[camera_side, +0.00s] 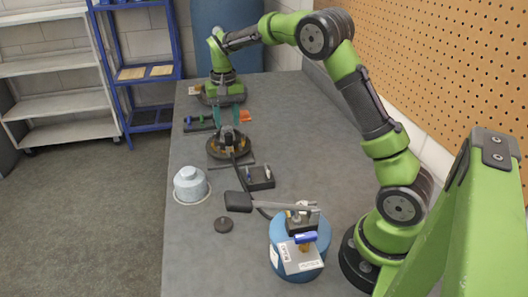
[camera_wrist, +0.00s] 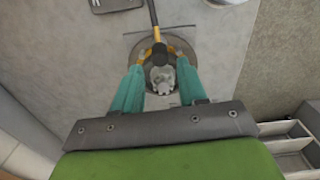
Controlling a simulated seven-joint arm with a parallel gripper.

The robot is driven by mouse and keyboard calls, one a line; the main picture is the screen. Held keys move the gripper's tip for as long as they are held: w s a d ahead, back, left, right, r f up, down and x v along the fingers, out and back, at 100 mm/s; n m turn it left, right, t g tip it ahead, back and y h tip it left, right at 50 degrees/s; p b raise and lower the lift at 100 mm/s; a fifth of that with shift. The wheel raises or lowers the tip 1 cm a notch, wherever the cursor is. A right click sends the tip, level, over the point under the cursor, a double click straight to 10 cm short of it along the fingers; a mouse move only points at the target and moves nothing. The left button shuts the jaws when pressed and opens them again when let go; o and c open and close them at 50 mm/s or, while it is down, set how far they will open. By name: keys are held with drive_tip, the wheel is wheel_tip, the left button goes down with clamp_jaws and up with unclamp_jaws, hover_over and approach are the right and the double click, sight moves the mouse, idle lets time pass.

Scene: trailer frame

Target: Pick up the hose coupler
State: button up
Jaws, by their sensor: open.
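A grey metal fitting, which I take to be the hose coupler (camera_wrist: 162,80), shows between my fingers in the wrist view. Yellow parts and a black hose (camera_wrist: 153,14) show just beyond it, above a round dark base (camera_wrist: 125,46). In the side view the coupler (camera_side: 229,136) is small, over the round base (camera_side: 215,153) toward the far end of the bench. My gripper (camera_wrist: 160,66) is open, with one teal finger on each side of the coupler. I cannot tell whether either finger touches it. In the side view my gripper (camera_side: 226,118) points down at it.
A blue cylinder (camera_side: 283,237) with tools on top stands close to my base. A pegboard (camera_side: 440,60) wall runs along the right.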

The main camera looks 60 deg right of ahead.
sight(228, 134)
wheel_tip(228, 134, down, 8)
drive_tip(key=shift+w+d+f, duration=0.1)
drive_tip(key=shift+d, duration=0.05)
clamp_jaws()
idle(0.5)
